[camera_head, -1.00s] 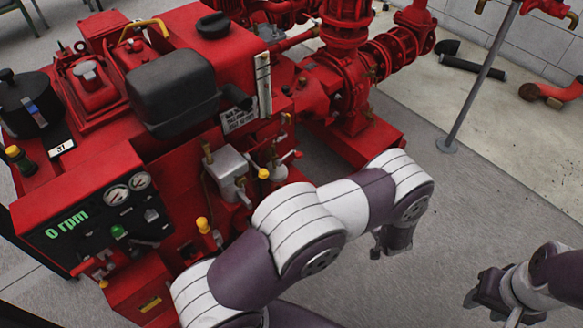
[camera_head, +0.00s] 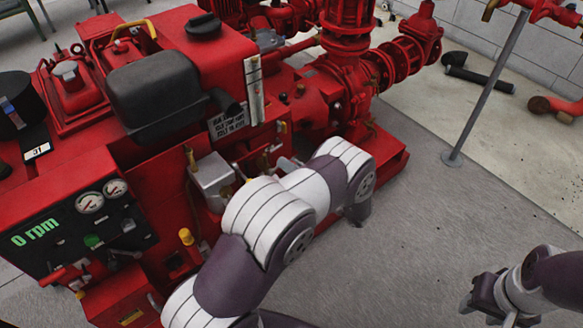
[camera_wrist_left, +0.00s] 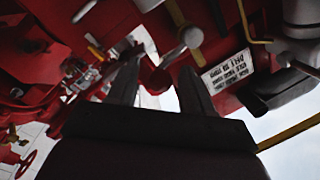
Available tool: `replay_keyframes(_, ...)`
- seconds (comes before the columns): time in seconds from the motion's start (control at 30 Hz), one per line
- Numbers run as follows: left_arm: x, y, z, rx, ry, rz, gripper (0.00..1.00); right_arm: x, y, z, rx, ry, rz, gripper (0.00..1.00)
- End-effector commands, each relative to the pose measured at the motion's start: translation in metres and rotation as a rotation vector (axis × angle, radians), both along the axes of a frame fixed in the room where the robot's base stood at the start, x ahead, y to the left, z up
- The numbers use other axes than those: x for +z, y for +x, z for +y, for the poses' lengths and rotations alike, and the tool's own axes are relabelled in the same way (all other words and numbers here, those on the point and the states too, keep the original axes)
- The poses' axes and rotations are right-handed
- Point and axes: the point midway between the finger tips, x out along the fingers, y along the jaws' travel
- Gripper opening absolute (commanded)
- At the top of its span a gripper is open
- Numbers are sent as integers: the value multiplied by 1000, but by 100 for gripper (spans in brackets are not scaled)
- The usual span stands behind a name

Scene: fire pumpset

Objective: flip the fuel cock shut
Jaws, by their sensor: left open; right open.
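My left gripper (camera_wrist_left: 160,86) is open in the left wrist view, its two dark fingers reaching up among the engine's fittings with nothing clearly between them. In the head view my own left arm hides it. A pale round-ended lever (camera_wrist_left: 191,38) shows just beyond the fingers; I cannot tell whether it is the fuel cock or whether a finger touches it. In the head view small brass and red fittings (camera_head: 265,160) sit on the engine's side below the placard (camera_head: 230,122), partly behind my arm. My right gripper (camera_head: 488,292) is open and empty over the floor at lower right.
The red engine (camera_head: 75,180) with its gauge panel (camera_head: 85,230) reading 0 rpm fills the left. The red pump (camera_head: 350,85) stands behind my left arm. A grey post (camera_head: 487,85) stands at right. The floor between post and right gripper is clear.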

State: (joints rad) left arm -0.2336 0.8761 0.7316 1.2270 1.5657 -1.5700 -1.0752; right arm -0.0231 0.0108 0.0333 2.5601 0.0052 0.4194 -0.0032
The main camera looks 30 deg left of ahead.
Motion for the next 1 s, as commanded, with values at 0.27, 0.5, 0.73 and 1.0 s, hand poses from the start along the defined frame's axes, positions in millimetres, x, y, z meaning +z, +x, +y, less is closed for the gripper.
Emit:
replay_keyframes(0.27, 1, 1, 5, -1, -1, -1, 50, -1, 0, 0, 0, 0, 0, 43)
replay_keyframes(0.5, 0, 1, 4, -1, -1, -1, 0, -1, 0, 0, 0, 0, 0, 43)
replay_keyframes(0.73, -4, 1, 4, -2, 34, 90, 0, 7, 0, 0, 0, 0, 0, 43)
replay_keyframes(1.0, -13, 2, 4, -1, 84, 212, 0, 8, 0, 0, 0, 0, 0, 43)
